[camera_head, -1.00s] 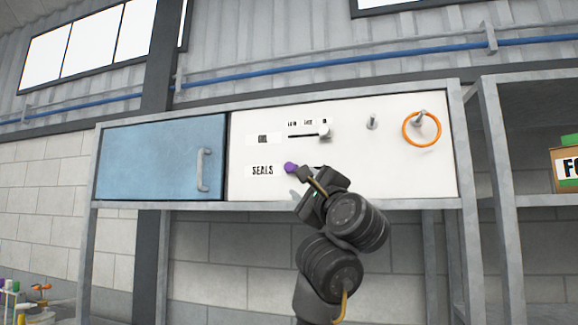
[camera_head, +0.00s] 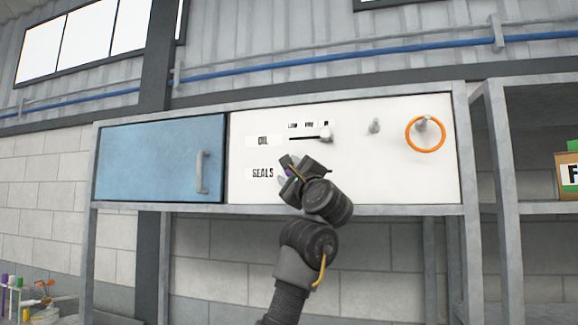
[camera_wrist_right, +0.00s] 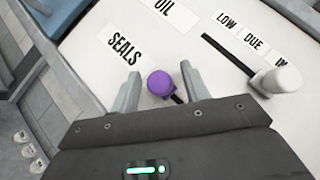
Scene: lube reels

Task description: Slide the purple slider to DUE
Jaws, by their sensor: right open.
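The purple slider (camera_wrist_right: 160,83) has a round knob and sits beside the SEALS label (camera_wrist_right: 124,46) on the white panel (camera_head: 350,180). My right gripper (camera_wrist_right: 160,92) is open, with one finger on each side of the purple knob; contact cannot be told. In the head view the right gripper (camera_head: 289,170) covers most of the purple slider and its track. The white slider (camera_head: 326,135) sits at the right end of the OIL row, under the labels LOW, DUE (camera_wrist_right: 253,43) and a partly cut-off third. My left gripper is not in view.
A grey peg (camera_head: 374,126) and an orange ring (camera_head: 410,140) on another peg are on the panel's right. A blue door (camera_head: 150,160) with a grey handle closes the left side. A shelf with a box stands at the far right.

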